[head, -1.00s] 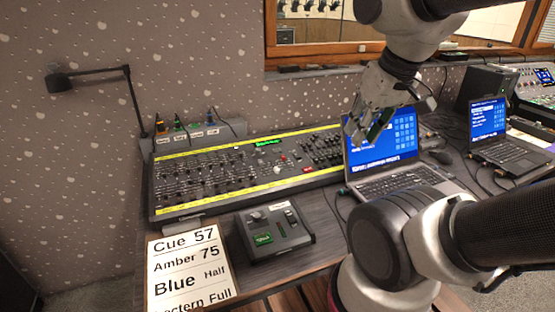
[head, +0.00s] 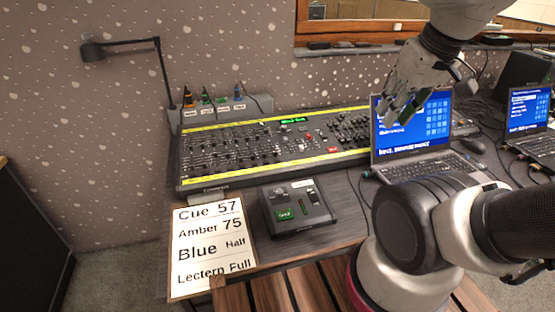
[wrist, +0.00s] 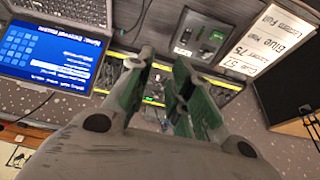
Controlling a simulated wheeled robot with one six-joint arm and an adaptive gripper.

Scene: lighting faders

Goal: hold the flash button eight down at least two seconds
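The lighting desk (head: 270,148) is a long grey panel with yellow strips, many faders and small buttons. It lies at the back of the table against the wall. Flash button eight is too small to pick out among its controls. My gripper (head: 396,112) is raised in front of the laptop screen, to the right of the desk's middle in the head view. In the wrist view my gripper (wrist: 160,68) has its green-padded fingers apart with nothing between them. Part of the desk (wrist: 228,90) shows behind the fingers, which hide much of it.
A laptop (head: 412,135) stands beside the desk, with another laptop (head: 528,115) farther right. A small black control box (head: 297,210) and a cue sheet (head: 210,245) lie in front of the desk.

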